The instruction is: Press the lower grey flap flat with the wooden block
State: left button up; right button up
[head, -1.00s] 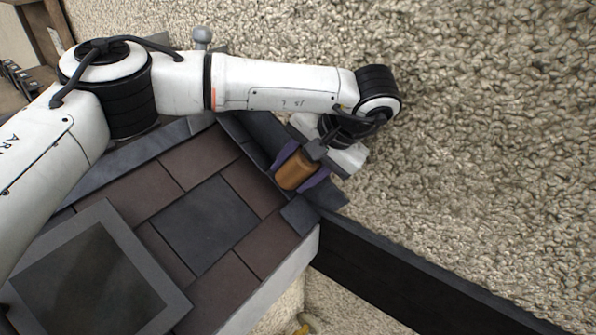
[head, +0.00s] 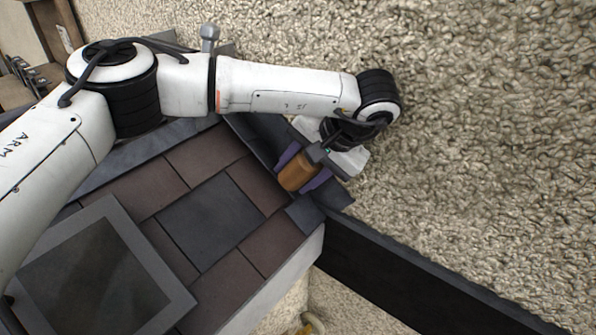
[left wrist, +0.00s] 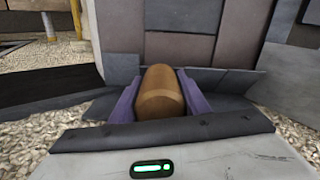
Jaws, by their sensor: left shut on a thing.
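The wooden block (head: 298,172) is an orange-brown, rounded piece held between the purple fingers of my left gripper (head: 303,168). It sits low over the dark grey strip where the roof meets the pebbled wall. In the left wrist view the block (left wrist: 161,92) stands between both purple fingers. A grey flap (head: 304,214) lies just below the block at the roof's lower corner. Grey flap pieces (left wrist: 98,106) also show beside the left finger in the wrist view. Whether the block touches the flap is hidden. My right gripper is out of view.
Brown and grey tiles (head: 208,222) cover the slope left of the block. A framed roof window (head: 95,275) is at lower left. The pebbled wall (head: 480,130) is close on the right. A black board (head: 410,270) runs from the roof corner along the wall.

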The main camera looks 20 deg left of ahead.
aim_at(306, 163)
pick_arm(q)
jog(key=shift+a+f, duration=0.1)
jog(key=shift+f, duration=0.1)
jog(key=shift+w+a+f, duration=0.1)
jog(key=shift+a+f, duration=0.15)
jog(key=shift+f, duration=0.1)
jog(key=shift+b+x, duration=0.65)
jog(key=shift+x, duration=0.7)
jog(key=shift+r, duration=0.15)
jog(key=shift+p+v, duration=0.8)
jog(key=shift+v, duration=0.15)
jog(key=shift+p+v, duration=1.95)
jog(key=shift+v, duration=1.1)
